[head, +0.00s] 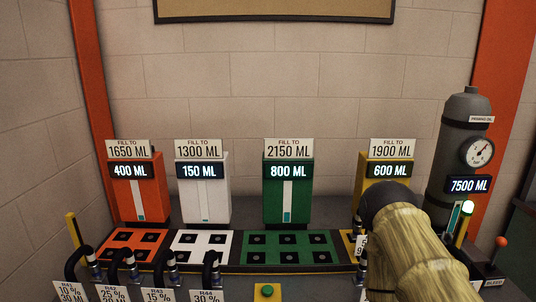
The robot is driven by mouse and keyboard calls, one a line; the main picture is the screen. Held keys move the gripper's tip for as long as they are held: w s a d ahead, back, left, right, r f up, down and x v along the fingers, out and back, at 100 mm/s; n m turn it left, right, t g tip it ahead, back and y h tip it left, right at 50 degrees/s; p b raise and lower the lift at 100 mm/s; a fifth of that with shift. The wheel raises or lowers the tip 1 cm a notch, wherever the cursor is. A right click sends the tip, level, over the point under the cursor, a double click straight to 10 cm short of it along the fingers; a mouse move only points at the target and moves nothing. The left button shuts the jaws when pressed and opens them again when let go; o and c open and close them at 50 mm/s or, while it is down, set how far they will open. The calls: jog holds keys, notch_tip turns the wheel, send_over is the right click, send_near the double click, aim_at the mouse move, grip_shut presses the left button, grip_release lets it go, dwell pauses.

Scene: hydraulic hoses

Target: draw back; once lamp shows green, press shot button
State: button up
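My arm rises from the lower right and covers part of the yellow tank (390,168). My gripper does not show; only arm links are visible.
Orange (151,205), white (216,205) and green (274,205) tanks read 400, 150 and 800 ML; the yellow one reads 600. The grey cylinder (460,135) reads 7500 ML. Several black hoses (75,262) stand along the front. A red-knobbed bleed lever (501,242) is far right.

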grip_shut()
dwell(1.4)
